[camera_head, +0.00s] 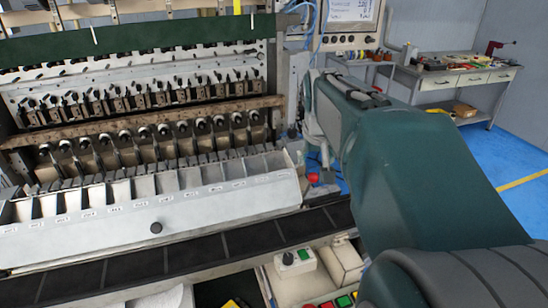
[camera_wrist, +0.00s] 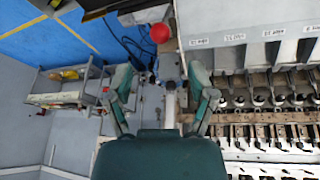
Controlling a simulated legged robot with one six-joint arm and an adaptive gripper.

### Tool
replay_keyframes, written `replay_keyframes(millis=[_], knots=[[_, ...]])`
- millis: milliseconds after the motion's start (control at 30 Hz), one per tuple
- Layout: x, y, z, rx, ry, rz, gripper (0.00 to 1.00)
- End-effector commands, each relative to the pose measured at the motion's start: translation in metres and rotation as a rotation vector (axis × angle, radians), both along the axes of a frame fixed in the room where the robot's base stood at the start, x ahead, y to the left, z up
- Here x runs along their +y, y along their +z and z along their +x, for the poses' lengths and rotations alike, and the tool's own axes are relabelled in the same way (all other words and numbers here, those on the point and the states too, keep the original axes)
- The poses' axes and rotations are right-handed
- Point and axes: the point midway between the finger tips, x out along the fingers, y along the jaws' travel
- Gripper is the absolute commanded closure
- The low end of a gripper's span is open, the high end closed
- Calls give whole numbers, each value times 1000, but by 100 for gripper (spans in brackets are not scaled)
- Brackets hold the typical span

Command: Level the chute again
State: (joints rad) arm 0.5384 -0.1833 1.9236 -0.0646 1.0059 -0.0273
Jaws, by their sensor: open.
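The chute (camera_head: 150,222) is a long pale metal trough along the front of the coil winder, divided into several labelled compartments. The labelled chute end also shows at the upper right of the wrist view (camera_wrist: 225,22). I cannot tell from these views whether the chute is level. My gripper (camera_wrist: 163,78) is open and empty, its two green-and-grey fingers spread apart beside the machine's right end. In the head view my arm hides most of it. It touches no part of the chute.
A red ball-shaped knob (camera_head: 313,178) is near the chute's right end; it also shows in the wrist view (camera_wrist: 159,33). The dark belt (camera_head: 130,267) runs below the chute. A button box (camera_head: 295,262) stands in front. A workbench (camera_head: 450,80) is at the back right, beyond blue floor.

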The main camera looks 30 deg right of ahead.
Motion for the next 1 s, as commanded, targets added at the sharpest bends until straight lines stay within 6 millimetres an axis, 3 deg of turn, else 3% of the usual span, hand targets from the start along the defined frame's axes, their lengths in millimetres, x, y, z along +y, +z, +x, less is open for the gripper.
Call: replay_keyframes(millis=[200,433,600,867,967,1000], knots=[[-11,-40,12,5,1,4,29],[-20,-73,23,3,1,3,29],[-22,-84,27,0,2,2,29],[-23,-85,27,0,2,2,29],[-23,-85,27,0,2,2,69],[-23,-85,27,-1,2,1,86]])
